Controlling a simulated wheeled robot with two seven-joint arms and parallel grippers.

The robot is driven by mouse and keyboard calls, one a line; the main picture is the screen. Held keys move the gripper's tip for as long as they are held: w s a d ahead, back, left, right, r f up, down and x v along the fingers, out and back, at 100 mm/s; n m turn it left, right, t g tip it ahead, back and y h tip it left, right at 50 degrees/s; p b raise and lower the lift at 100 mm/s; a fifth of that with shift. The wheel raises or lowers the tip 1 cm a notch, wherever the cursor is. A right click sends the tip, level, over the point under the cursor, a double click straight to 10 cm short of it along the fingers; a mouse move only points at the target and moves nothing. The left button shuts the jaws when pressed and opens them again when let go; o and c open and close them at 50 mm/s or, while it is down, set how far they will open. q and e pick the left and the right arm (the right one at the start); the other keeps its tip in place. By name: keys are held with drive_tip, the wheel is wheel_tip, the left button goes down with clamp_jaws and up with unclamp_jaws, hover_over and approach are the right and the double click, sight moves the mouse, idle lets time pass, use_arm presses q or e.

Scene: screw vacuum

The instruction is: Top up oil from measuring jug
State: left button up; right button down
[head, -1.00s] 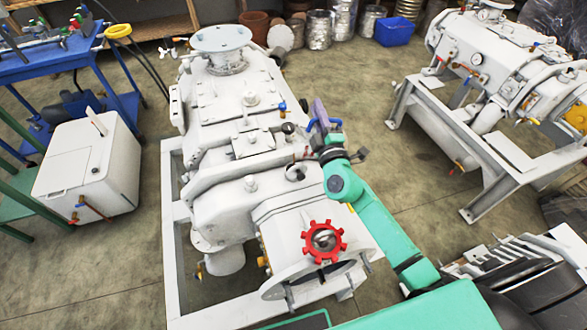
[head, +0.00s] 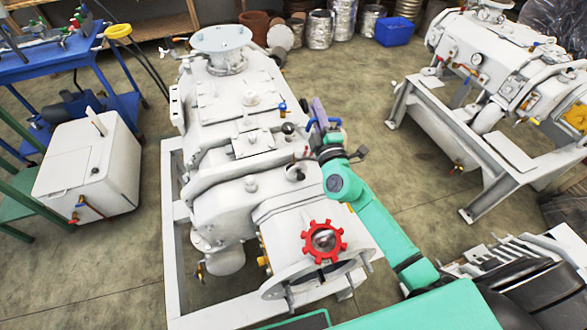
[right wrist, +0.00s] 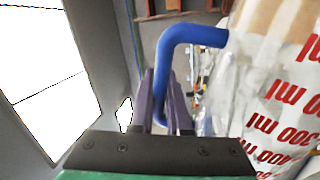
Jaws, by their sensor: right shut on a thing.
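The measuring jug (right wrist: 272,95) is clear, with red ml marks and a brownish band, at the right of the right wrist view. My right gripper (right wrist: 158,100) has purple fingers and is shut on the jug's blue handle (right wrist: 172,55). In the head view my right gripper (head: 320,120) is above the right side of the white vacuum pump (head: 220,150), where the blue handle (head: 335,121) shows; the clear jug body is hard to make out there. I cannot tell the jug's tilt or whether it holds oil. My left gripper is not in view.
A red handwheel-like part (head: 324,242) is on the pump's near end. A second white pump (head: 500,60) stands on a frame at right. A white box (head: 88,165) and a blue table (head: 60,60) are at left. Bare floor (head: 400,185) lies between the pumps.

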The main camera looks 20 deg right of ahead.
sight(333, 119)
drive_tip(key=shift+a+r, duration=0.1)
drive_tip(key=shift+r, duration=0.1)
idle(0.5)
drive_tip(key=shift+f, duration=0.1)
drive_tip(key=shift+d+f+m+h+b, duration=0.4)
drive_tip(key=shift+d+f+m, duration=0.5)
drive_tip(key=shift+d+f+m+p, duration=0.1)
drive_tip(key=shift+d+m+p, duration=0.2)
drive_tip(key=shift+d+m, duration=0.35)
drive_tip(key=shift+d+r+m+g+h+p, duration=0.3)
drive_tip(key=shift+d+m+p, duration=0.3)
drive_tip(key=shift+m+p, duration=0.45)
drive_tip(key=f+m+b, duration=0.1)
drive_tip(key=b, duration=0.1)
drive_tip(key=d+f+m+b, duration=0.1)
drive_tip(key=f+b, duration=0.1)
drive_tip(key=b, duration=0.1)
drive_tip(key=d+f+m+b, duration=0.1)
drive_tip(key=b, duration=0.2)
drive_tip(key=shift+f+m+h, duration=0.3)
drive_tip(key=shift+f, duration=0.1)
drive_tip(key=d+f+m+g+b, duration=0.25)
drive_tip(key=d+f+m, duration=0.25)
drive_tip(key=d+m, duration=0.25)
drive_tip(key=shift+m+t, duration=0.25)
drive_tip(key=shift+m, duration=0.1)
wheel_tip(333, 119, up, 5)
drive_tip(key=p, duration=0.4)
drive_tip(key=shift+a, duration=0.1)
